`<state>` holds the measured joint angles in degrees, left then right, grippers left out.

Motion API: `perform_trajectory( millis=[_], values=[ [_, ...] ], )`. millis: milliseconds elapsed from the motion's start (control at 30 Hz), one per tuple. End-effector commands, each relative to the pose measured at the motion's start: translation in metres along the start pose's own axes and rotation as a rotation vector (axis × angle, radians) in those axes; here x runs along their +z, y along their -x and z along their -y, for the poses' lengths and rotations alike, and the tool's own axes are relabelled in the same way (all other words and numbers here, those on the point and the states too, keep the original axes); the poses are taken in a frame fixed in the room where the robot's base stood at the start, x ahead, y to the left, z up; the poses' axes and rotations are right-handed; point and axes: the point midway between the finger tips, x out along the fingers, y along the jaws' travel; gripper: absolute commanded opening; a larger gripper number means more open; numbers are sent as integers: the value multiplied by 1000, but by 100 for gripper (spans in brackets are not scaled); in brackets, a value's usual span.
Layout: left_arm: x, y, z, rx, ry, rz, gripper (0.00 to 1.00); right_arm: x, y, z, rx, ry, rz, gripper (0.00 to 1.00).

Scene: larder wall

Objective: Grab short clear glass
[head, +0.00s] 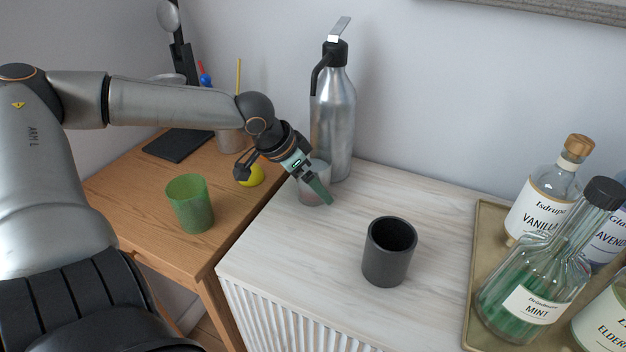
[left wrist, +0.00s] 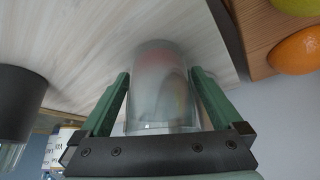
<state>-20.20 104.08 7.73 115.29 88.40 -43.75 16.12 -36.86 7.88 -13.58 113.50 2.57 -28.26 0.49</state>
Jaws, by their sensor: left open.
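The short clear glass (head: 322,172) stands upright on the pale wood top, in front of the silver bottle in the head view. It looks frosted. In the left wrist view the glass (left wrist: 158,92) fills the space between my two green fingers. My left gripper (head: 318,190) is open, with a finger on either side of the glass (left wrist: 160,74). A narrow gap shows beside the glass near the fingertips, so the fingers do not look closed on it. One finger hides part of the glass in the head view. My right gripper is not in view.
The silver pump bottle (head: 333,115) stands close behind the glass. A dark cup (head: 389,255) is to the right front. A green tumbler (head: 189,204) and yellow fruit (head: 252,176) are on the brown table. Bottles fill a tray (head: 470,300) at right.

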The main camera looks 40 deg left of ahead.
Motion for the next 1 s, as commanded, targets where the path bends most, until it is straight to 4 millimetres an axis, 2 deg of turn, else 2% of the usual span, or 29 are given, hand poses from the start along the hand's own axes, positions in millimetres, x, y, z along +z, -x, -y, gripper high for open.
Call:
perform_trajectory(
  millis=[333,367,1000],
  values=[
    [0,-3,-1,1,0,0,100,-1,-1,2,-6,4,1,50],
    [0,-3,-1,1,0,0,98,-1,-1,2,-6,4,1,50],
    [0,-4,-1,1,0,0,26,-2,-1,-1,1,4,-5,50]
  ],
)
